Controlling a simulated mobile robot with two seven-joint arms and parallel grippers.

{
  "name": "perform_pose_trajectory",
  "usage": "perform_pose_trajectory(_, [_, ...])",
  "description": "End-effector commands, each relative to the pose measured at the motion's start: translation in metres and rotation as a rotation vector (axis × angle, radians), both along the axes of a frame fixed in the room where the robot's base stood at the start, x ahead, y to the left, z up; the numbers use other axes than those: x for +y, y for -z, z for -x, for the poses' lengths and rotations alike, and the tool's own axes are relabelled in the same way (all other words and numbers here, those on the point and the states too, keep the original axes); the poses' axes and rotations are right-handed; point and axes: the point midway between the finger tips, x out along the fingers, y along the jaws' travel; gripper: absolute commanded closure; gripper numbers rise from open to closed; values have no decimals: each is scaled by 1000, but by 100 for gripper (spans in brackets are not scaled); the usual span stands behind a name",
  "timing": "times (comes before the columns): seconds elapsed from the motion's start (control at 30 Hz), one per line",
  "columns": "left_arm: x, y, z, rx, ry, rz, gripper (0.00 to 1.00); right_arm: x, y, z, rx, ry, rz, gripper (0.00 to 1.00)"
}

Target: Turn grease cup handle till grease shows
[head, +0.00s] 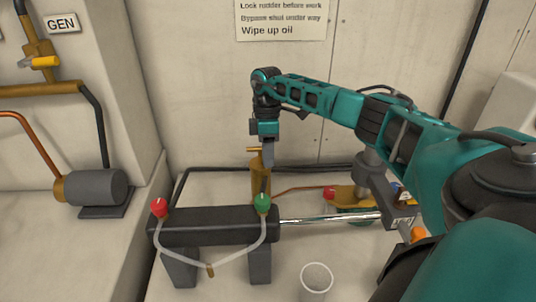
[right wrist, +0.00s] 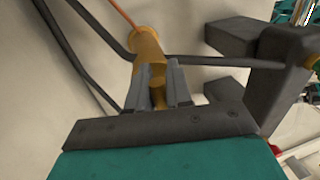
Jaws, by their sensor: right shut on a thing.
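The brass grease cup (head: 260,182) stands upright just behind the dark cylinder (head: 205,226) in the head view. Its small handle (head: 254,149) sticks out to the left at the top. My right gripper (head: 267,158) reaches down onto the top of the cup. In the right wrist view, my right gripper (right wrist: 158,88) is shut on the brass handle (right wrist: 157,76), with the cup's body (right wrist: 147,43) beyond the fingers. The fingers hide part of the handle. I see no grease in either view. My left gripper is not in view.
A red knob (head: 159,207) and a green knob (head: 263,203) sit on the dark cylinder, with clear hoses hanging from it. A shiny rod (head: 330,219) runs right. A grey motor (head: 95,187) is at left.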

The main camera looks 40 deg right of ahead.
Motion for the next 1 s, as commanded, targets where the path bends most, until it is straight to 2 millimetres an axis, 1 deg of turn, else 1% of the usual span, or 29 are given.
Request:
perform_pose_trajectory(0.07, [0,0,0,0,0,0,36,0,0,0,-2,-1,0,100])
perform_pose_trajectory(0.1, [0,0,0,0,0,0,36,0,0,0,-2,-1,0,79])
perform_pose_trajectory(0.3, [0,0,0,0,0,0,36,0,0,0,-2,-1,0,60])
perform_pose_trajectory(0.57, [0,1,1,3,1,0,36,0,-1,-1,-2,-2,0,60])
perform_pose_trajectory(0.67, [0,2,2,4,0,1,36,-1,-8,-2,-4,-2,0,60])
perform_pose_trajectory(0.77, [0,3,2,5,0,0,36,-3,-23,-5,-5,0,0,60])
perform_pose_trajectory(1.0, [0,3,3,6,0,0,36,-9,-76,-13,-7,0,-1,60])
